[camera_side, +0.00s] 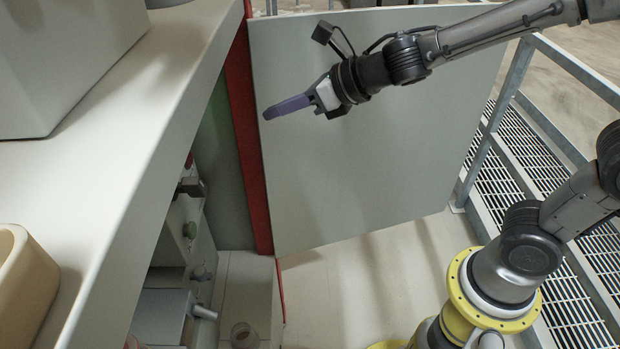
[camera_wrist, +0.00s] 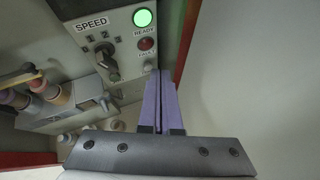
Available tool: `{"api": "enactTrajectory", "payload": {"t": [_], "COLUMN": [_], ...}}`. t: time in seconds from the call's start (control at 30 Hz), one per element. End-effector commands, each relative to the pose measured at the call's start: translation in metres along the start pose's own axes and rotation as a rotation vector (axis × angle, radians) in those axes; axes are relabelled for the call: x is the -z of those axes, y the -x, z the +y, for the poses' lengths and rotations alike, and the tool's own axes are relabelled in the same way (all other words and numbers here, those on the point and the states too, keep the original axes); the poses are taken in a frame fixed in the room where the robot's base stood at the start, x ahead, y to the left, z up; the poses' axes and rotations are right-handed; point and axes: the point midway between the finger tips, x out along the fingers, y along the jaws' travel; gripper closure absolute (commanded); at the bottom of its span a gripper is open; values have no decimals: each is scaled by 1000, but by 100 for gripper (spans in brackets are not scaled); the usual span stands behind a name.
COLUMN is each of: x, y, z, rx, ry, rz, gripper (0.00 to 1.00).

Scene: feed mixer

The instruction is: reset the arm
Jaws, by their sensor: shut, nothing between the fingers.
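My gripper (camera_side: 267,115) hangs in the air in front of the large pale door panel (camera_side: 400,140), in the middle of the side view. Its purple fingers point left toward the machine. In the wrist view the two fingers of my gripper (camera_wrist: 160,78) lie side by side, shut, with nothing between them. They point toward the control panel, apart from it as far as I can tell.
The wrist view shows a SPEED knob (camera_wrist: 106,58), a lit green READY lamp (camera_wrist: 142,18) and a red lamp (camera_wrist: 146,44). A pale counter (camera_side: 150,110) carries a beige bin (camera_side: 25,280). A metal railing (camera_side: 510,85) stands right. Open floor lies below my gripper.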

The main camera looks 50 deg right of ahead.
Motion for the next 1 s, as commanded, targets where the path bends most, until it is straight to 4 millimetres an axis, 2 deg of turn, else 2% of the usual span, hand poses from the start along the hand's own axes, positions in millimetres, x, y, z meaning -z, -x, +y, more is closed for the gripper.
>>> {"api": "enactTrajectory", "payload": {"t": [0.03, 0.13, 0.2, 0.3, 0.4, 0.5, 0.7, 0.77, 0.8, 0.9, 1.0], "x": [-16, -22, -14, 10, 42, 77, 140, 154, 161, 169, 171], "y": [30, 85, 119, 158, 187, 206, 221, 222, 223, 225, 226], "z": [-22, -61, -79, -94, -96, -87, -50, -40, -34, -28, -27], "rx": [85, 235, 310, 386, 436, 485, 646, 720, -755, -757, -749], "ry": [-170, -598, -905, -1334, -1749, -2148, -2826, -2963, 2994, 2858, 2801], "rz": [-65, -177, -248, -335, -404, -445, -452, -449, 447, 437, 447], "gripper": [100, 100, 100, 100, 100, 100, 100, 100, 100, 100, 100]}}
